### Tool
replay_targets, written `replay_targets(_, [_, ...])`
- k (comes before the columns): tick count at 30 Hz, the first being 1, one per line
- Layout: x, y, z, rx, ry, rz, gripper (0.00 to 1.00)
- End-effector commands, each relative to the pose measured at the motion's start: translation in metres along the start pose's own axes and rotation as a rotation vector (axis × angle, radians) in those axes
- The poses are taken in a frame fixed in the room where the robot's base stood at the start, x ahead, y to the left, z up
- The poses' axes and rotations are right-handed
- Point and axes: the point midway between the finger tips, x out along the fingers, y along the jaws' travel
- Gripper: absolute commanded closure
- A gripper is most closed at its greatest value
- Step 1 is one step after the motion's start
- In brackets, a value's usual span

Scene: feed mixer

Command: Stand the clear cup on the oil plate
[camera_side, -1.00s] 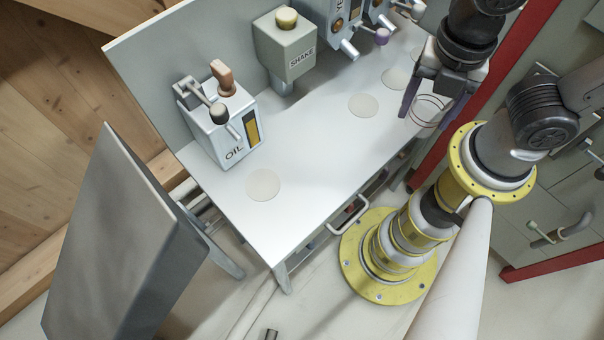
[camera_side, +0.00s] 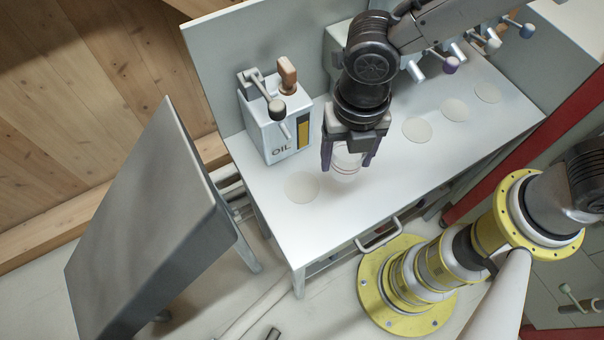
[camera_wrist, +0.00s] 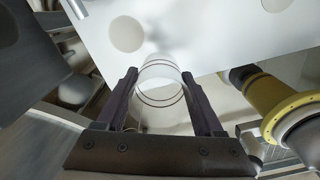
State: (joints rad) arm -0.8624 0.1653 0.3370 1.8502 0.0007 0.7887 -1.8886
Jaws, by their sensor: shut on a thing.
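The clear cup (camera_side: 346,160) has thin dark and reddish rings around it. My gripper (camera_side: 348,164) is shut on it, with a finger on each side. In the wrist view the cup (camera_wrist: 162,85) sits between the two dark fingers (camera_wrist: 160,98). The cup appears held above the table, just right of the oil plate; its exact height is hard to tell. The oil plate (camera_side: 302,187) is a bare pale disc in front of the grey OIL dispenser (camera_side: 277,128). A pale disc, likely the same plate, shows in the wrist view (camera_wrist: 126,34).
Several other pale discs, one here (camera_side: 417,130), lie along the white table (camera_side: 385,200) to the right. Dispensers with levers stand along the back. The OIL dispenser's spout and knob (camera_side: 277,109) overhang near the oil plate. A grey slanted panel (camera_side: 140,215) stands left of the table.

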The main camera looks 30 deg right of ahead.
Motion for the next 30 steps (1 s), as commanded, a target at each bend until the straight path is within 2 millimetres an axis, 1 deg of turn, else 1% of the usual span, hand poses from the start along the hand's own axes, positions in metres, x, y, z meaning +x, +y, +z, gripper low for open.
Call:
replay_targets(1, [0.006,0.011,0.004,0.001,0.001,-0.002,0.84])
replay_targets(3, [0.012,0.025,0.008,0.001,0.0,-0.001,0.84])
replay_targets(6, [0.032,0.038,0.013,0.001,0.001,-0.005,0.84])
replay_targets(9, [0.047,0.051,0.017,0.001,0.001,-0.002,0.84])
replay_targets(12, [0.058,0.059,0.02,0.001,0.0,-0.001,0.84])
replay_targets(20, [0.07,0.069,0.023,0.001,0.0,0.0,0.84])
replay_targets(26, [0.097,0.069,0.023,0.002,0.0,-0.002,0.84])
replay_targets(30, [0.101,0.069,0.023,0.002,-0.001,0.001,0.84])
